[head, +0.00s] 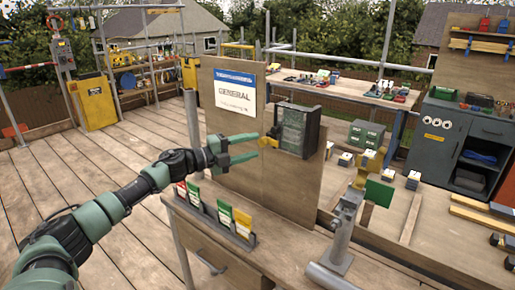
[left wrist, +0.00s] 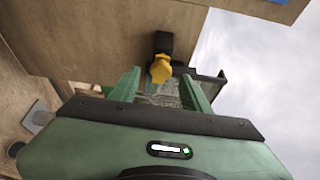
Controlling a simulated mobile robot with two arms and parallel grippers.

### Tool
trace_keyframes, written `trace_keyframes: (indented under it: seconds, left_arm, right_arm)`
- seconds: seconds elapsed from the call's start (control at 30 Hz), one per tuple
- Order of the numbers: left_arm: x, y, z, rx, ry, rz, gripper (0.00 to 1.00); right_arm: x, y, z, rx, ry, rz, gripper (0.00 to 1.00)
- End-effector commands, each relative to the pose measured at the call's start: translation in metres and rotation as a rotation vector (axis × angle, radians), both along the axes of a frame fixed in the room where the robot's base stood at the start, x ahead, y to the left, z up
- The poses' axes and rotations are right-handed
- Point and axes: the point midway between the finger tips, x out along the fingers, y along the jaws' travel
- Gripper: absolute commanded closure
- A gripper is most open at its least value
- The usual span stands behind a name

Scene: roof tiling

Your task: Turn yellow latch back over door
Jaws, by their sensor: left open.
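The yellow latch (head: 267,142) sits on the wooden board at the left edge of a dark box with a greyish, see-through-looking door (head: 293,130). The door appears closed. My left gripper (head: 256,145) has its two green fingers apart, pointing right at the latch, with the tips close to it. In the left wrist view the yellow latch knob (left wrist: 161,69) on its dark mount shows between the open fingers (left wrist: 160,80), with a gap on both sides. Part of the box (left wrist: 170,93) shows behind the fingers. I cannot tell whether a finger touches the latch.
The upright wooden board (head: 235,165) carries a blue-and-white sign (head: 236,90). Below it, a rack of coloured cards (head: 222,220) stands on the workbench. Open deck lies to the left.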

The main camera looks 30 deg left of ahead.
Motion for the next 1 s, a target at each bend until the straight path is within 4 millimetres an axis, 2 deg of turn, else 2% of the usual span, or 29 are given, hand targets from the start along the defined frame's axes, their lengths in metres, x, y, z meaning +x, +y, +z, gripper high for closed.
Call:
trace_keyframes:
  seconds: [0.03,0.1,0.33,1.0]
  left_arm:
    - [-0.009,0.005,-0.006,0.003,0.004,0.001,0.53]
    - [-0.018,0.009,-0.006,0.005,0.004,0.000,0.53]
    - [-0.037,0.019,-0.004,0.001,0.004,0.000,0.53]
    - [-0.042,0.021,0.000,-0.001,0.000,-0.001,0.53]
  right_arm:
    - [0.000,0.000,-0.008,0.000,0.000,0.000,0.65]
    - [0.000,0.000,-0.012,0.000,0.000,0.000,0.65]
    - [0.000,0.001,-0.020,0.001,0.000,-0.001,0.65]
    - [0.000,0.001,-0.021,0.001,0.000,-0.001,0.65]
